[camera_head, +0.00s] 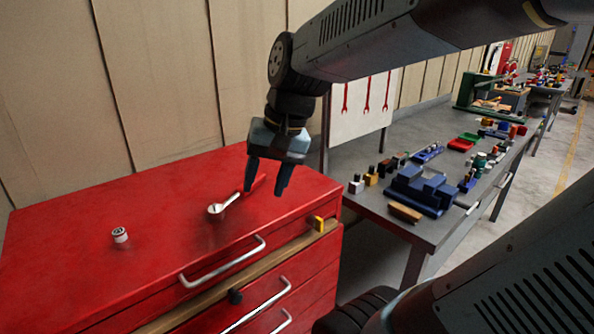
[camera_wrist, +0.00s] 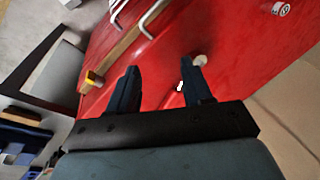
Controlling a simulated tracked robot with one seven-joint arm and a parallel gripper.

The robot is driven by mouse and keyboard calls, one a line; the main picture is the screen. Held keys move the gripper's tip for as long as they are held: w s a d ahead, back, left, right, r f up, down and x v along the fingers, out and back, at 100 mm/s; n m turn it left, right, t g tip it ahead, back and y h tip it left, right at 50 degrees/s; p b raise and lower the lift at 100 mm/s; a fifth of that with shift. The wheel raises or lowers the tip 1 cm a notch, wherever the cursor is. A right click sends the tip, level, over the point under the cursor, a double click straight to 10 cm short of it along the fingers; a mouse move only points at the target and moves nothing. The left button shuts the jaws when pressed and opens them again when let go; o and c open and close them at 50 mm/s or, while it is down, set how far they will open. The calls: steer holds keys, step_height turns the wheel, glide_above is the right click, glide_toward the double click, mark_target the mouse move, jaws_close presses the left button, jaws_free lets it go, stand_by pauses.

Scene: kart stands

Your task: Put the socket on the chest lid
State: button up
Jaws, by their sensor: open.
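The socket (camera_head: 120,235), a small silver cylinder, stands upright on the red chest lid (camera_head: 165,215) toward its left part. It also shows at the top right of the wrist view (camera_wrist: 281,9). My gripper (camera_head: 264,192) is open and empty above the right part of the lid, well to the right of the socket. In the wrist view its two dark fingers (camera_wrist: 160,66) are spread apart with only red surface between them.
A silver ratchet (camera_head: 217,208) lies on the lid near my gripper, partly hidden in the wrist view. A yellow item (camera_head: 319,224) sits on the chest's wooden front ledge. A grey workbench (camera_head: 440,225) with a blue vise (camera_head: 420,190) stands to the right.

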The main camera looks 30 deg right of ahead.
steer(key=s+d+r+n+t+h, duration=0.2)
steer(key=s+d+n+t+h, duration=0.1)
steer(key=d, duration=0.1)
steer(key=shift+d+t, duration=0.3)
steer(key=shift+d, duration=0.1)
steer(key=shift+c, duration=0.7)
steer(key=shift+d, duration=0.1)
